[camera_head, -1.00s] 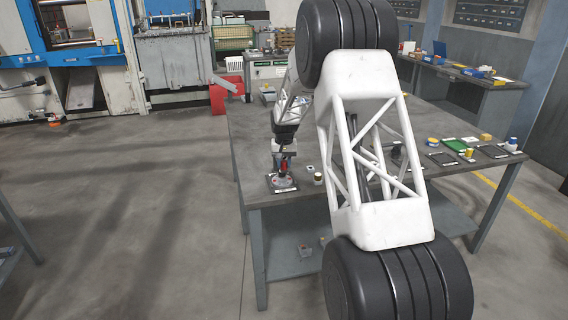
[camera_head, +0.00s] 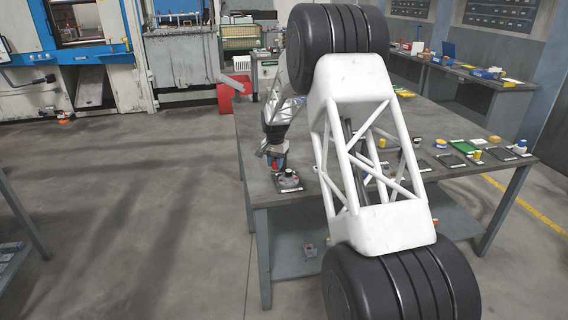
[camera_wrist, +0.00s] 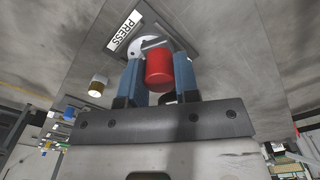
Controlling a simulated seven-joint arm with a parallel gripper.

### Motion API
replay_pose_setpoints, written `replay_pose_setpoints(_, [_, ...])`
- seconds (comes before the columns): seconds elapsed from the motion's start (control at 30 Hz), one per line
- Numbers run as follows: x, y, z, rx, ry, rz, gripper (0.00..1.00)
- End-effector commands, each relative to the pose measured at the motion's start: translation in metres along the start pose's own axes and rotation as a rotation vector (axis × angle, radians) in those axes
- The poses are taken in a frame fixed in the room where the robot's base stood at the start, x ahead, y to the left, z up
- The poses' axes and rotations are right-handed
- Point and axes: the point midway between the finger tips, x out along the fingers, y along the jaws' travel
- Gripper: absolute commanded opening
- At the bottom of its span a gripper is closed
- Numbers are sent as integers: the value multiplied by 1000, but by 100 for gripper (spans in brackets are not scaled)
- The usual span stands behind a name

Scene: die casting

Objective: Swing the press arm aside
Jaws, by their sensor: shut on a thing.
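The press (camera_head: 289,183) stands on a dark plate near the left front corner of the table. The wrist view shows its white "PRESS" label (camera_wrist: 124,30) and a pale round part (camera_wrist: 140,45). The press arm ends in a red handle (camera_wrist: 159,70). My gripper (camera_wrist: 160,68) has its blue fingers on both sides of this handle and is shut on it. In the head view my gripper (camera_head: 274,160) is at the left of the press, with the red handle just visible. The press arm's bar is mostly hidden by the fingers.
A white cup-like piece with a yellowish rim (camera_wrist: 99,85) stands near the press. The grey table (camera_head: 257,187) ends close to the press on its left. Small trays and jars, including a green tray (camera_head: 450,160), are at the right. My arm hides the table's middle.

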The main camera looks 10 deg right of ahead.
Motion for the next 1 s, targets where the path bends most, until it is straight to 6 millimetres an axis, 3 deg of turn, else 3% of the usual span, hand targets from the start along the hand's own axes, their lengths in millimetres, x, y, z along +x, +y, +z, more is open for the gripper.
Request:
replay_pose_setpoints(0.47, [0, -72, -2, 448, 0, 0, 0])
replay_pose_setpoints(1.0, [0, -138, -40, 946, 1, -1, 0])
